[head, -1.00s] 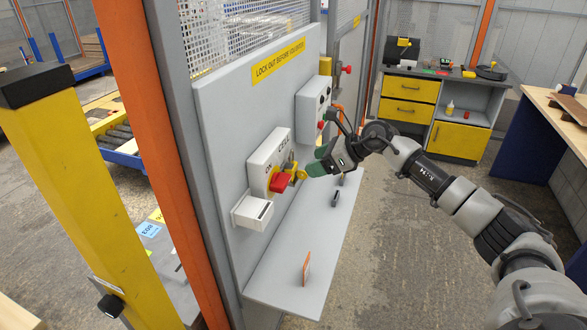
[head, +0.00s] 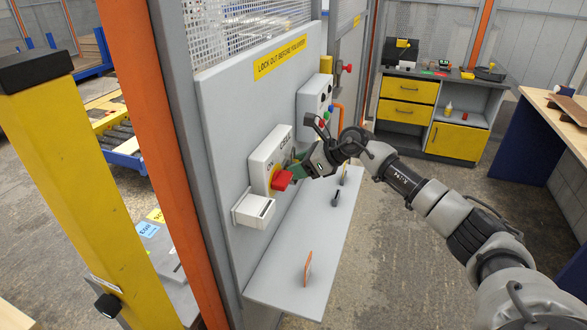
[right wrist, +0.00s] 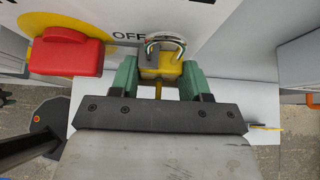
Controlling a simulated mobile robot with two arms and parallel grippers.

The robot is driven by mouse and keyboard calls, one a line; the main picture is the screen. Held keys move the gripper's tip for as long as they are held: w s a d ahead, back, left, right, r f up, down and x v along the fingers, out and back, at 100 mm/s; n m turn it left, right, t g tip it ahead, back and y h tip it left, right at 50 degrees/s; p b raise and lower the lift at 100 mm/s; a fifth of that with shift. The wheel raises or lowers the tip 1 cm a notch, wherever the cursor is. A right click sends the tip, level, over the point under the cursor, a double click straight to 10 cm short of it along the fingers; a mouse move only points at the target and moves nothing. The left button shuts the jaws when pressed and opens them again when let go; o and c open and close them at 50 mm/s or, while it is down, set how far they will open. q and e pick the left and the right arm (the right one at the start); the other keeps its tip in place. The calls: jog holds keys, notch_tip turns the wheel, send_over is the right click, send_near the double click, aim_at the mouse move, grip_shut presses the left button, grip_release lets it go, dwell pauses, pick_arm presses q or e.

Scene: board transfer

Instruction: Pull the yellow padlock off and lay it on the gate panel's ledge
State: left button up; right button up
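My right gripper (right wrist: 161,70) has a green finger against each side of the padlock body. In the head view the right gripper (head: 297,168) is at the switch box (head: 268,152), beside the red handle (head: 282,180), and hides the padlock. I cannot tell whether the shackle is still through the switch. The gate panel's ledge (head: 283,278) runs below, grey and mostly bare. My left gripper is out of view.
A white box (head: 253,210) juts out below the switch box. A second box (head: 312,98) with buttons is farther along the panel.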

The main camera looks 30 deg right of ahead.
jog(key=shift+c, duration=1)
jog(key=shift+s+d, duration=0.25)
jog(key=shift+s+d, duration=0.1)
jog(key=shift+s+d+b, duration=0.45)
jog(key=shift+s+b, duration=0.05)
jog(key=shift+b, duration=0.05)
jog(key=shift+s+d, duration=0.25)
jog(key=shift+s, duration=0.1)
jog(key=s+d+b, duration=0.3)
jog(key=shift+s, duration=0.2)
